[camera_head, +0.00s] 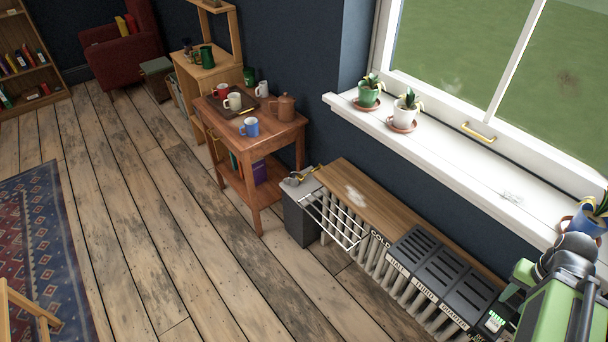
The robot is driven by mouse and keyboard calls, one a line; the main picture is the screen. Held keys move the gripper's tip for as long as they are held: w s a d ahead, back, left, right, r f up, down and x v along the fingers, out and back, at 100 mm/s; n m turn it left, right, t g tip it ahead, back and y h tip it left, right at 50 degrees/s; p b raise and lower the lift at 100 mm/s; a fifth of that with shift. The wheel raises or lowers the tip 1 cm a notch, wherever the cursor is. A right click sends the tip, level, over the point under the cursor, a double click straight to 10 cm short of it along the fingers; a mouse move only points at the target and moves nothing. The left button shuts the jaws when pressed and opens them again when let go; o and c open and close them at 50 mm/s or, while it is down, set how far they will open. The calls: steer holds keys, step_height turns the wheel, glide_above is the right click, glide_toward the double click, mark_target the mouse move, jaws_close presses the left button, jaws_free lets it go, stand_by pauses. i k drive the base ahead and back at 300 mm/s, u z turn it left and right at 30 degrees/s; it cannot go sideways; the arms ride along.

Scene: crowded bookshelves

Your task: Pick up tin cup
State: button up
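A small wooden side table (262,141) stands against the dark wall and holds several cups. A blue mug (250,127) is near its front edge. A red mug (222,91) and a cream mug (234,101) are on or beside a dark tray (243,107). A white mug (262,89) and a green cup (249,75) stand at the back. A brown lidded pot (286,107) is at the right. I cannot tell which of these, if any, is the tin cup. My gripper's fingers do not show.
A green and black machine-like body fills the lower right corner. A radiator with a wooden top (385,210) and a grey bin (299,209) line the wall. Potted plants stand on the white windowsill (450,155). The wooden floor (170,220) is open left of the table, beside a patterned rug (45,250).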

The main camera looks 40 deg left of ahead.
mark_target(294, 181)
steer(key=z, duration=0.55)
steer(key=k, duration=0.1)
steer(key=u, duration=2.5)
steer(key=i, duration=1.9)
steer(key=u, duration=1.85)
steer(key=i, duration=0.5)
steer(key=u, duration=0.05)
steer(key=k, duration=0.55)
steer(key=z, duration=0.1)
